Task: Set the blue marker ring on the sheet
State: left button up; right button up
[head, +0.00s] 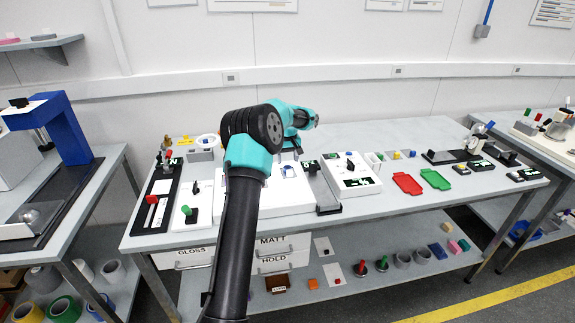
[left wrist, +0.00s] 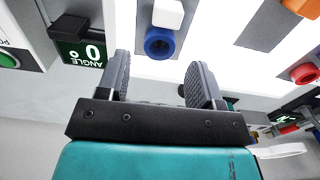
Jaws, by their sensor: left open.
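The blue marker ring (left wrist: 159,43) shows in the left wrist view beside a small white block (left wrist: 168,14), just beyond my fingertips and roughly in line with the gap between them. My left gripper (left wrist: 160,68) is open with nothing between its fingers. In the head view my left gripper (head: 290,148) is over the middle of the bench, partly hidden by its own arm. A bright white lit surface (head: 265,201) lies below it; I cannot tell the sheet's edges from it. My right gripper is not in view.
A black angle display (left wrist: 85,50) stands left of the fingers in the wrist view; a red ring (left wrist: 303,73) is at the right. On the bench are a red tray (head: 407,183), a green tray (head: 436,179) and a white switch box (head: 352,178). The bench's right-front part has free room.

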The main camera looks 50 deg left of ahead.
aim_at(288, 167)
pick_arm(q)
notch_tip(288, 167, up, 9)
jog(key=shift+f, duration=0.2)
dwell(0.6)
